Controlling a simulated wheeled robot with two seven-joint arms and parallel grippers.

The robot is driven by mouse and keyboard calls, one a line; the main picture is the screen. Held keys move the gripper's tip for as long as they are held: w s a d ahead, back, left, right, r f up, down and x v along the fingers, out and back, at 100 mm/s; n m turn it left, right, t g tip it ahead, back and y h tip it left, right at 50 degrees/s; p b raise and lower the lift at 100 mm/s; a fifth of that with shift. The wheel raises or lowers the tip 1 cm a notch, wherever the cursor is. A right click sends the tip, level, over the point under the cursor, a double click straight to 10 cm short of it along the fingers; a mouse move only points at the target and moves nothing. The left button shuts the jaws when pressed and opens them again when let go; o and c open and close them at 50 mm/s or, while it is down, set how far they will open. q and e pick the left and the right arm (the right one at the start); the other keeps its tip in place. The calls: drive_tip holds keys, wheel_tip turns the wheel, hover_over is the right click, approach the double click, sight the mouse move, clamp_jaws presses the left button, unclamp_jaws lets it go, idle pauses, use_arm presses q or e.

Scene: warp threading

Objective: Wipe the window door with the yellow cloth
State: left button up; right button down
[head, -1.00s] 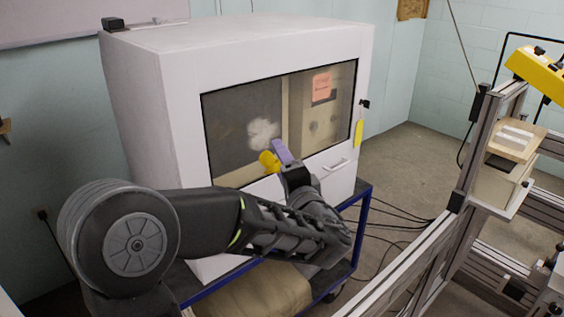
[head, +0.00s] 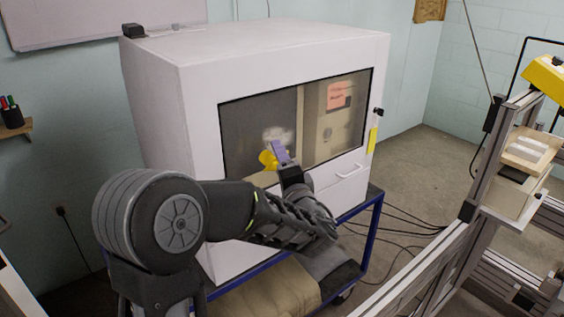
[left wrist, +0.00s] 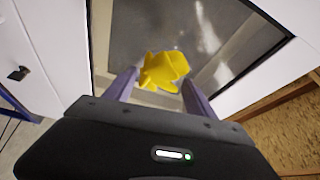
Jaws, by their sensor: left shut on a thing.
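The window door (head: 250,125) is a dark glass pane in the front of a white cabinet. A whitish smudge (head: 279,134) shows on the glass, just above my left gripper. My left gripper (head: 272,156) is in front of the lower middle of the pane. It is shut on the crumpled yellow cloth (head: 266,160). In the left wrist view the cloth (left wrist: 164,70) sits between the two purple fingers, with the glass (left wrist: 205,40) behind it. I cannot tell if the cloth touches the glass. My right gripper is not in view.
The white cabinet (head: 155,110) stands on a blue-framed cart (head: 371,235). A handle (head: 348,171) is below the pane and a yellow tag (head: 372,140) hangs at its right. An aluminium frame (head: 480,170) stands at right. Cables lie on the floor between them.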

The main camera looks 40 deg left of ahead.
use_arm(q)
drive_tip(key=shift+w+a+b, duration=0.25)
drive_tip(key=shift+a+b, duration=0.45)
drive_tip(key=shift+a, duration=0.3)
idle(0.4)
drive_tip(key=shift+w+d+f+b, duration=0.1)
drive_tip(key=shift+w+d+b, duration=0.15)
drive_tip(key=shift+w+b, duration=0.3)
drive_tip(key=shift+w+d+f+b, duration=0.1)
drive_tip(key=shift+w+d+b, duration=0.15)
drive_tip(key=shift+w+b, duration=0.25)
drive_tip(key=shift+w+d+r, duration=0.1)
drive_tip(key=shift+w+d, duration=0.05)
drive_tip(key=shift+w, duration=0.45)
drive_tip(key=shift+r, duration=0.1)
drive_tip(key=shift+w, duration=0.1)
